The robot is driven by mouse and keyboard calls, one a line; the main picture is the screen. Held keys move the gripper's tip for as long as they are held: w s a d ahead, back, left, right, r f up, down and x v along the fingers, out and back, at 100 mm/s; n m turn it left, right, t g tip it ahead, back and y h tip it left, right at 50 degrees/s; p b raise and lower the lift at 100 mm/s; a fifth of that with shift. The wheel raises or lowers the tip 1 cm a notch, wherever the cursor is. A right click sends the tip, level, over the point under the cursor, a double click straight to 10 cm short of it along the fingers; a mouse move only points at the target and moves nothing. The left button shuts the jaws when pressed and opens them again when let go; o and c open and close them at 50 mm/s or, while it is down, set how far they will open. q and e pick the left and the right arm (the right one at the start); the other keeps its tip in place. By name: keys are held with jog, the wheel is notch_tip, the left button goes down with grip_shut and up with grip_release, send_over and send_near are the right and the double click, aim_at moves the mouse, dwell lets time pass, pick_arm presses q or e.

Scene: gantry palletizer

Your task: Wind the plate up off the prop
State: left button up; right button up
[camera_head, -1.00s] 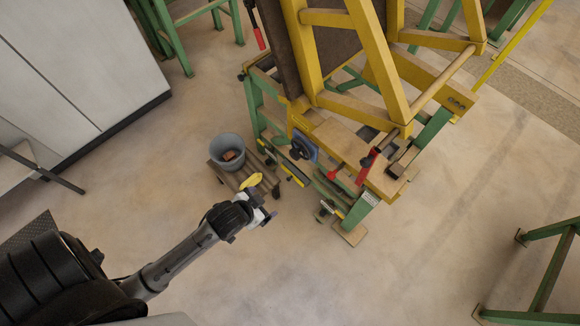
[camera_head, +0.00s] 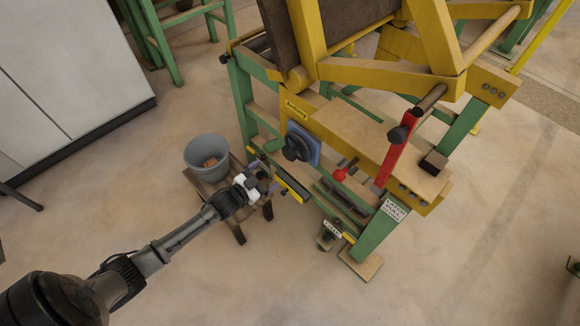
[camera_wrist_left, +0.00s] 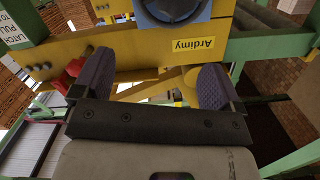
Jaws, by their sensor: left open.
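The dark brown plate (camera_head: 345,28) stands tilted in the yellow frame of the machine in the head view, its top cut off. I cannot make out the prop under it. A black round knob (camera_head: 299,145) sits on a blue panel (camera_head: 316,151) on the machine's yellow side beam. My left gripper (camera_head: 269,184) is open and empty, below and left of the knob, apart from it. In the left wrist view its two dark fingers (camera_wrist_left: 155,80) are spread, with the blue panel (camera_wrist_left: 174,10) and the yellow beam beyond them. My right gripper is not in view.
A red lever (camera_head: 396,152) and a red ball knob (camera_head: 341,174) sit right of the blue panel. A grey bucket (camera_head: 207,157) stands on a small wooden stool (camera_head: 238,222) beside my left gripper. Green legs (camera_head: 375,234) carry the machine. The floor in front is clear.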

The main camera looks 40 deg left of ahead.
aim_at(287, 156)
pick_arm(q)
notch_tip(287, 156, down, 4)
jog(key=w+a+t+b, duration=0.1)
jog(key=w+a+b, duration=0.1)
jog(key=a+b, duration=0.15)
jog(key=shift+m+h, duration=0.3)
jog(key=shift+h, duration=0.1)
jog(key=w+b, duration=0.2)
jog(key=w, duration=0.1)
jog(key=w+d+b, duration=0.1)
jog(key=w, duration=0.3)
jog(key=w+d+b, duration=0.1)
jog(key=w+b, duration=0.1)
jog(key=w, duration=0.2)
jog(key=shift+w+f+b, duration=0.1)
jog(key=shift+w+b, duration=0.05)
jog(key=shift+b, duration=0.2)
jog(key=shift+w+d+b, duration=0.15)
jog(key=shift+w+b, duration=0.2)
jog(key=shift+w, duration=0.6)
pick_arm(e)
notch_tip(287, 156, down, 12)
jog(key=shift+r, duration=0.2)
pick_arm(q)
jog(key=shift+c, duration=0.3)
